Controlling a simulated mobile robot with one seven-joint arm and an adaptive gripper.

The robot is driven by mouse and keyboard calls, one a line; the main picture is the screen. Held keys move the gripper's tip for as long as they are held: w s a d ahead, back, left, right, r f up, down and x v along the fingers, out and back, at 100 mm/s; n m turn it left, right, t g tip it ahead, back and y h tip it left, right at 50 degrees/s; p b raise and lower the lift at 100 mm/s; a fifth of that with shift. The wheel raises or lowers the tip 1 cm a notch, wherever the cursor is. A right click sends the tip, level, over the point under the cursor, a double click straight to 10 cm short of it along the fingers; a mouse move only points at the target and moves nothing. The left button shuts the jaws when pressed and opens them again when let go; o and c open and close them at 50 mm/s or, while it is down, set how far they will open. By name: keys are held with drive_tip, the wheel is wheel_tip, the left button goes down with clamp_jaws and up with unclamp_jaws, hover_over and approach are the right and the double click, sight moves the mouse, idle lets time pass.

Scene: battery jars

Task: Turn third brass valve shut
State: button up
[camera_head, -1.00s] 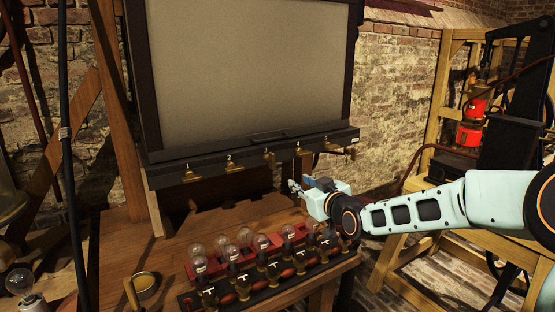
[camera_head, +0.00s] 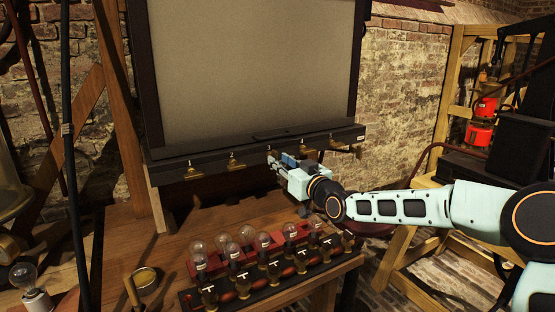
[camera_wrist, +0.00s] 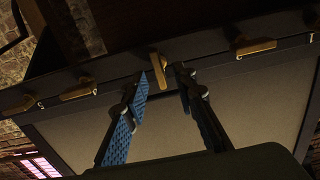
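A row of brass valves sits along the dark ledge (camera_head: 175,163) under the large pale panel. The third brass valve (camera_head: 271,153) is right at my gripper's tips in the head view, partly covered. In the wrist view it (camera_wrist: 158,64) shows as a short brass handle, standing more upright than its neighbours, just beyond the gap between the fingertips. My gripper (camera_head: 273,164) reaches in from the right, and its two blue-padded fingers are apart and empty in the wrist view (camera_wrist: 163,78). I cannot tell whether either finger touches the handle.
Neighbouring valves (camera_head: 193,173) (camera_head: 236,163) line the ledge on the left, another (camera_head: 333,147) on the right. Below, a rack of several bulb-topped jars (camera_head: 262,242) stands on the wooden bench (camera_head: 125,235).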

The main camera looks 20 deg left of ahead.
drive_tip(key=shift+x, duration=1.15)
drive_tip(key=shift+d, duration=0.1)
clamp_jaws()
